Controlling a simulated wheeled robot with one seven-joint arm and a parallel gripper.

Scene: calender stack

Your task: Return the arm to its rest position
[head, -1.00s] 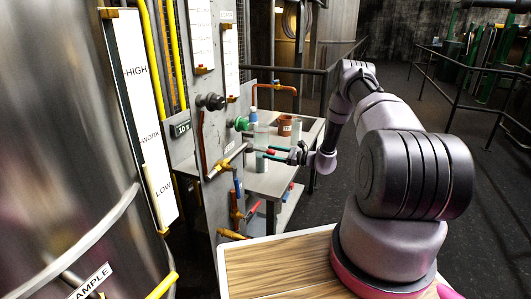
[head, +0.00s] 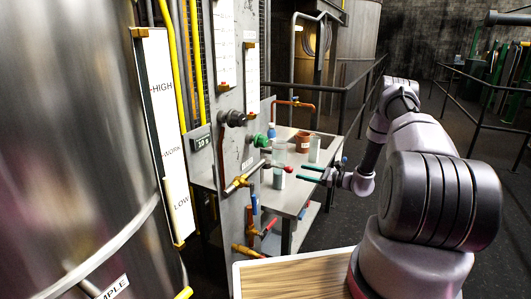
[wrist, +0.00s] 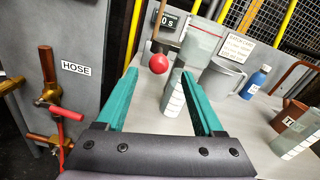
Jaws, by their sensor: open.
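In the head view my gripper (head: 304,173) is open and empty above the grey table (head: 292,203). In the wrist view the fingers of my gripper (wrist: 160,74) stand wide apart. Beyond them are a red ball knob (wrist: 158,63) and a cup with a white scale (wrist: 174,96). My arm is stretched out forward from my base, at the right of the head view.
The table also holds a grey mug (wrist: 219,79), a blue bottle (wrist: 256,82), and a brown pot (head: 302,142). A valve panel (head: 231,110) and a big steel tank (head: 75,150) stand left. Dark railings (head: 345,90) run behind.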

